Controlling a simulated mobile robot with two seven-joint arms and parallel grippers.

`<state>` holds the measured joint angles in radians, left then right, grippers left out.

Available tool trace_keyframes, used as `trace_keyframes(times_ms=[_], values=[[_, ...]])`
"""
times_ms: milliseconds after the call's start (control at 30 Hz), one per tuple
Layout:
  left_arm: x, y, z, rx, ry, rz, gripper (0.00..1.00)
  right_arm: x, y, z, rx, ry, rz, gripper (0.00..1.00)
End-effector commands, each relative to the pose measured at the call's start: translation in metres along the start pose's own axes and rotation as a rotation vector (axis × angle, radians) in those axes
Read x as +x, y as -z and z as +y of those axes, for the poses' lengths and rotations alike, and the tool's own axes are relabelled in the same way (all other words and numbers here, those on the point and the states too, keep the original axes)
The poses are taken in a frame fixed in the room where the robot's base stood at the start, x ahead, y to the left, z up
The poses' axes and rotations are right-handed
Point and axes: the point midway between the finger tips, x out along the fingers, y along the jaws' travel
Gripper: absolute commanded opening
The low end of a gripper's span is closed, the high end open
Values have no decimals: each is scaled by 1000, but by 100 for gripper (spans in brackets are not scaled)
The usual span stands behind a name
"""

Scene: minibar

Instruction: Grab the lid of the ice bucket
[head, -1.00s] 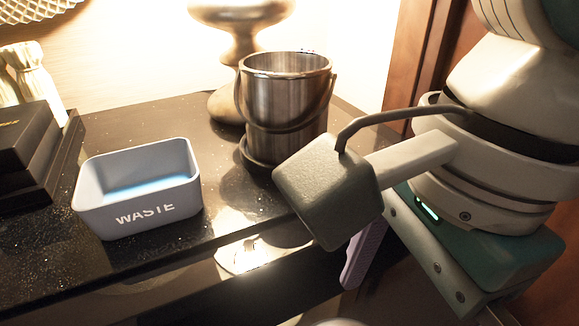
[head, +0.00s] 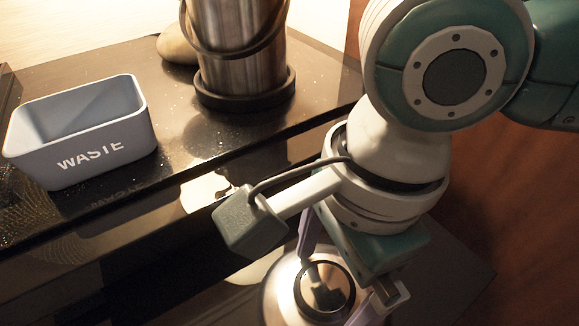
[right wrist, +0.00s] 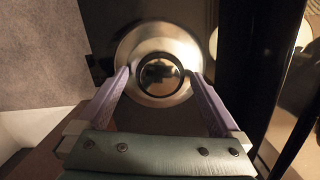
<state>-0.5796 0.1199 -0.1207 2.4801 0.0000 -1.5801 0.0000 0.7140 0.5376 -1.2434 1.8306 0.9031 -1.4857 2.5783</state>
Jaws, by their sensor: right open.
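The ice bucket (head: 240,55) is a shiny metal pail with a dark handle, standing on a dark round base on the black counter; its top is cut off. A round silver lid (head: 278,298) with a dark-ringed knob (head: 326,290) is low at the bottom of the head view, below the counter's front edge. It also shows in the right wrist view, with the lid (right wrist: 135,45) ahead of the fingers. My right gripper (right wrist: 160,74) is open, its purple fingers on either side of the knob (right wrist: 160,75). Whether they touch it I cannot tell. My left gripper is out of view.
A grey-blue bin marked WASTE (head: 92,152) sits on the left of the black counter (head: 190,150). A smooth stone-like object (head: 176,47) is behind the bucket. A brown wooden panel (head: 465,220) stands at the right.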

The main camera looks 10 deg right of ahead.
Motion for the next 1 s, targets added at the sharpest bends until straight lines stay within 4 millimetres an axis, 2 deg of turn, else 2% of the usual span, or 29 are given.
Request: trace_keyframes(times_ms=[67, 900, 1000], values=[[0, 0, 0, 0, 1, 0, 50, 0, 0, 0, 0, 0, 0, 93], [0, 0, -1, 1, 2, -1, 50, -1, 0, 0, 0, 0, -1, 0], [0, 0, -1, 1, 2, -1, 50, -1, 0, 0, 0, 0, -1, 0]])
